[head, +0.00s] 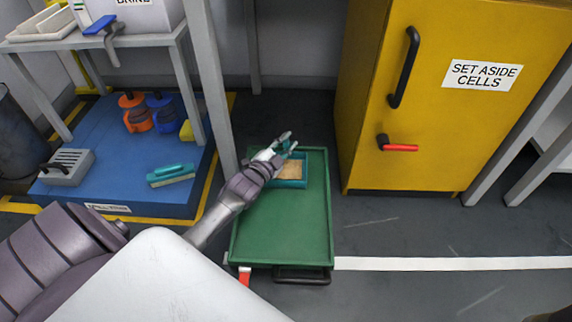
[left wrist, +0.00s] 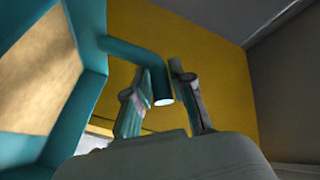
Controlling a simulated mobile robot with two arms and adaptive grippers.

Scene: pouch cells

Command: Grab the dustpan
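The dustpan (head: 291,183) is teal with a tan patch inside and is over the far end of a green tray cart (head: 285,235). I cannot tell whether it rests on the cart. In the left wrist view its teal body (left wrist: 92,85) fills the left side, and its bent handle (left wrist: 135,52) comes down between my fingers. My left gripper (head: 284,143) is at the handle, with a finger close on each side. My right gripper is not in view.
A yellow cabinet (head: 450,120) stands right of the cart. A blue platform (head: 120,190) at left holds a teal brush (head: 170,175), orange and blue items and a grey slotted block (head: 67,167). A grey table leg (head: 212,85) stands close left. Floor right of the cart is clear.

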